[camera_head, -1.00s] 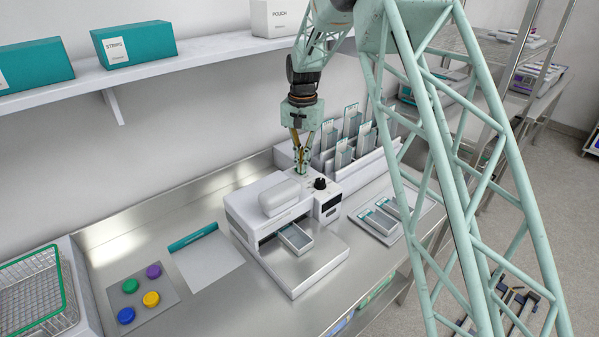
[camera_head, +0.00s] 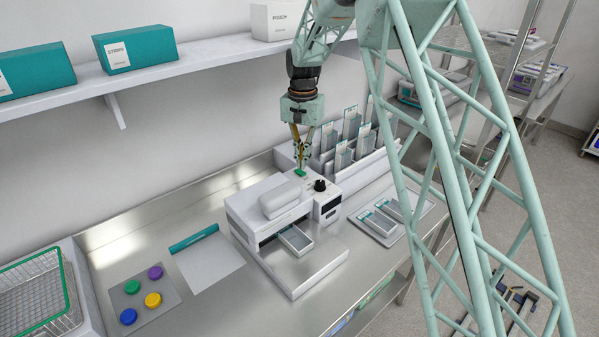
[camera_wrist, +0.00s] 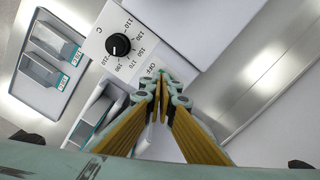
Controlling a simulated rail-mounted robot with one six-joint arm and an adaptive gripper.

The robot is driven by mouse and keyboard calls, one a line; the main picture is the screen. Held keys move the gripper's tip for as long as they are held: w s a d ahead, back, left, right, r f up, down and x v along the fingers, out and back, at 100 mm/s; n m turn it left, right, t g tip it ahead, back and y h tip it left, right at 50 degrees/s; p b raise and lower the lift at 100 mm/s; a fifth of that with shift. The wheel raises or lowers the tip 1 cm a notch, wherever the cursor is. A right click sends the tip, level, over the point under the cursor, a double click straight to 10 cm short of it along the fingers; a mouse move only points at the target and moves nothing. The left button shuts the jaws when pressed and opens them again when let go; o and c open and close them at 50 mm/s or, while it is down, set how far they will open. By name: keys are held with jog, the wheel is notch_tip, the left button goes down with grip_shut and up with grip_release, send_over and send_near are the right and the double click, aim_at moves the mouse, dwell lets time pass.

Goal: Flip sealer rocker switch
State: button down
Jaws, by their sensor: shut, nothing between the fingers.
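The sealer (camera_head: 287,268) is a white machine on the steel bench, with a rounded lid, a black dial (camera_head: 320,185) and a small tray in its front opening. My gripper (camera_head: 301,170) points down at the back of the sealer's control panel, behind the dial, with its fingers shut and empty. A small green patch shows at the fingertips in the head view. In the wrist view my gripper (camera_wrist: 162,78) has its yellow-padded fingers together beside the printed "OFF" label (camera_wrist: 152,68). The rocker switch itself is hidden behind the fingers there, so its position cannot be told.
A rack of pouches (camera_head: 350,138) stands close behind and right of my gripper. A tray with pouches (camera_head: 385,217) lies right of the sealer. Coloured discs (camera_head: 142,293), a sheet (camera_head: 208,260) and a wire basket (camera_head: 38,290) are at left. A shelf (camera_head: 190,65) runs above.

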aim_at(304, 173)
jog(key=shift+r+p, duration=1.05)
jog(key=shift+r, duration=1.05)
jog(key=s+d+r+n+t+b, duration=0.1)
jog(key=s+d+r, duration=0.55)
jog(key=s, duration=0.25)
jog(key=s+d+r+b, duration=0.2)
jog(key=s+d+r, duration=0.3)
jog(key=s+r, duration=0.35)
jog(key=s+d+r+n+t+b, duration=0.1)
jog(key=s+d+r, duration=0.4)
jog(key=s+r, duration=0.3)
jog(key=s+d+f+b, duration=0.1)
jog(key=s+d+f, duration=0.1)
jog(key=s, duration=0.9)
jog(key=s+d+f+t+b, duration=0.1)
jog(key=s+d, duration=0.3)
jog(key=s, duration=0.8)
jog(key=s+d+f+n+t+b, duration=0.1)
jog(key=s+d+f+b, duration=0.1)
jog(key=s, duration=1)
jog(key=shift+s+d+f, duration=0.15)
jog(key=shift+d+f, duration=0.15)
jog(key=shift+d, duration=0.1)
